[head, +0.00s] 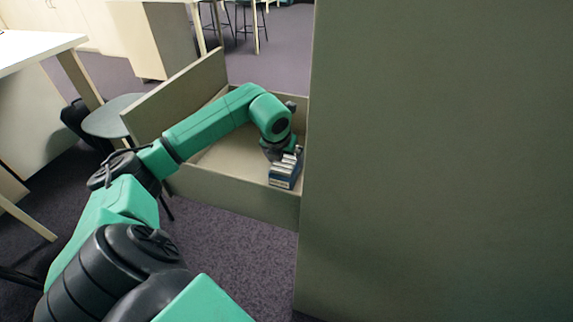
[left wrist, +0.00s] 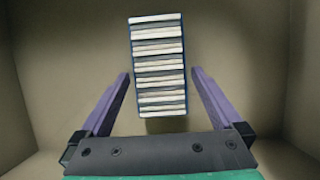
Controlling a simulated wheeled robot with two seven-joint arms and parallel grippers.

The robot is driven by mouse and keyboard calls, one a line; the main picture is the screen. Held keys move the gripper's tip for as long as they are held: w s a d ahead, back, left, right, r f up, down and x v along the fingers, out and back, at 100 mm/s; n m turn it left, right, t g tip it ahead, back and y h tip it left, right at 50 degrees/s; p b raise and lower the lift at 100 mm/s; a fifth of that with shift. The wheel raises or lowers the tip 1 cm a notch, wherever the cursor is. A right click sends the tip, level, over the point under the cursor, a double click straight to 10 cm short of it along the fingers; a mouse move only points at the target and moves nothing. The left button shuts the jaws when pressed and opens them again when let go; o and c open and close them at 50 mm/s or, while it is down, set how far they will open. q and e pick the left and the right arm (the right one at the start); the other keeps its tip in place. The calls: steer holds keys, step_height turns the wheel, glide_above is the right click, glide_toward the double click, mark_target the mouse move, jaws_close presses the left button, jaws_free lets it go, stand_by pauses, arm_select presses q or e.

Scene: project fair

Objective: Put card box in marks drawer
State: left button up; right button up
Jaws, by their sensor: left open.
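The card box (head: 284,178) is a small blue box packed with white cards. It is inside the open marks drawer (head: 240,195), near the drawer's right end beside the cabinet. My left gripper (head: 277,152) reaches down into the drawer right over the box. In the left wrist view the card box (left wrist: 158,65) is between and ahead of the two purple fingers of my left gripper (left wrist: 158,82), which are spread with a gap on each side of the box. My right gripper is in neither view.
A tall olive cabinet (head: 440,160) fills the right side, with the drawer pulled out of it. A round stool (head: 112,117) and a white table (head: 35,45) stand to the left. Drawer walls surround my left gripper. The drawer's left part is bare.

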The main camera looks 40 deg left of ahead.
arm_select(q)
steer(key=v, duration=0.7)
steer(key=shift+s+d+r, duration=0.1)
steer(key=shift+r, duration=0.2)
